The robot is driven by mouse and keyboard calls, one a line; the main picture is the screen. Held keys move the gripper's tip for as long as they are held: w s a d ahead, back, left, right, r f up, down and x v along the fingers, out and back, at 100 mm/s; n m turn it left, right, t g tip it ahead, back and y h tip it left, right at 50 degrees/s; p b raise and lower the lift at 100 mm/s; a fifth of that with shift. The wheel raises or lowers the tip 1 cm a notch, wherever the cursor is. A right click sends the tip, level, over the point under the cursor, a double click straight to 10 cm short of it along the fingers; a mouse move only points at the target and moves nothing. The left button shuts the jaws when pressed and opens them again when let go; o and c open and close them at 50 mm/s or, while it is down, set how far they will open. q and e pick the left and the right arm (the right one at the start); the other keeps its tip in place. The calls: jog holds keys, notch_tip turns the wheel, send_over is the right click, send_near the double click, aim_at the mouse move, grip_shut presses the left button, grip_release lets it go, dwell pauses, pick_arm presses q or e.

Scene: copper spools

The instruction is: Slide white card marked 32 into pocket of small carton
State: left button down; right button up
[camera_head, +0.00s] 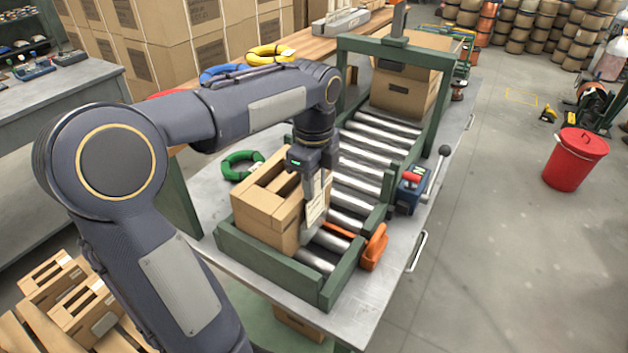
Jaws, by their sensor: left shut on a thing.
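My left gripper (315,186) points down at the carton's right side and is shut on a pale card (315,213). The card hangs upright against or just in front of the carton's right face. Any marking on it is too small to read, and I cannot tell whether its lower edge is in a pocket. The pocket is not clearly visible. My right gripper is out of view.
A larger carton (403,92) stands at the conveyor's far end under a green frame (395,48).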

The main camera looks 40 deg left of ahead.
pick_arm(q)
jog(key=shift+s+f, duration=0.15)
jog(key=shift+f, duration=0.3)
jog(key=c, duration=1.1)
grip_release()
jog(key=shift+a, duration=0.1)
jog(key=shift+w+r+p, duration=0.2)
jog(key=shift+r+p, duration=0.35)
jog(key=shift+r, duration=3.75)
